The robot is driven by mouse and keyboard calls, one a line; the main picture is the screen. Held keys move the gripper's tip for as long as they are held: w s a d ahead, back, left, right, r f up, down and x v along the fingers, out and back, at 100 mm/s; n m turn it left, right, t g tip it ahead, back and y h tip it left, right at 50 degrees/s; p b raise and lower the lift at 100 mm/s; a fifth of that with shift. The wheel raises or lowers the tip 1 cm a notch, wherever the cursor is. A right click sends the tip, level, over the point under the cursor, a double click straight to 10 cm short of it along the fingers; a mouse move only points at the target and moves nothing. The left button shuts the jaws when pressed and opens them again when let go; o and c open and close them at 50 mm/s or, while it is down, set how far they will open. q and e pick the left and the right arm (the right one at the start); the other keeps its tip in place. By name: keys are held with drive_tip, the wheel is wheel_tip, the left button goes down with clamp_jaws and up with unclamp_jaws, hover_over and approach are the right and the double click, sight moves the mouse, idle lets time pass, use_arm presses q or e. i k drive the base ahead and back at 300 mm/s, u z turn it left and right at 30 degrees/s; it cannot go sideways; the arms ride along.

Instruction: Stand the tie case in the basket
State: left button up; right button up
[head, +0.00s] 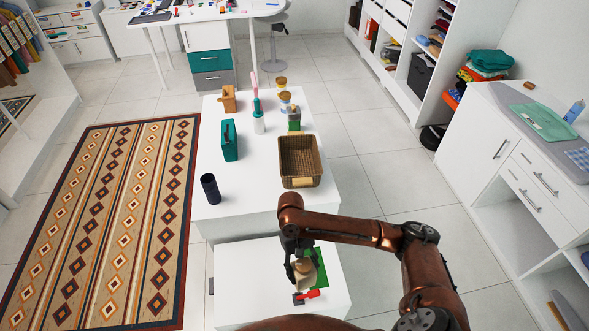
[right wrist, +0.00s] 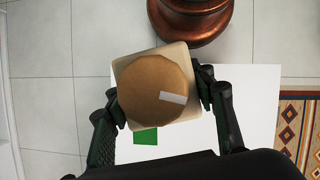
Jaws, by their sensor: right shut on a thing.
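The brown woven basket (head: 299,181) stands on the white table and looks empty, with a pale tag on its front. My right gripper (head: 303,268) is shut on a tan, round-topped block (right wrist: 165,85) with a square cream body and a small white strip. It holds this over the lower white surface, in front of the basket and apart from it. I cannot tell for sure which thing is the tie case; a dark navy cylinder (head: 210,189) stands upright at the table's left front. My left gripper is not in view.
A green square (head: 321,268) and a red item (head: 309,294) lie near my right gripper. The table between cylinder and basket is clear.

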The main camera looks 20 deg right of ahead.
sight(299, 167)
drive_tip(key=u, duration=2.05)
drive_tip(key=k, duration=1.6)
drive_tip(key=u, duration=2.25)
drive_tip(key=k, duration=2.05)
drive_tip(key=u, duration=1.6)
drive_tip(key=k, duration=0.7)
drive_tip(key=z, duration=0.05)
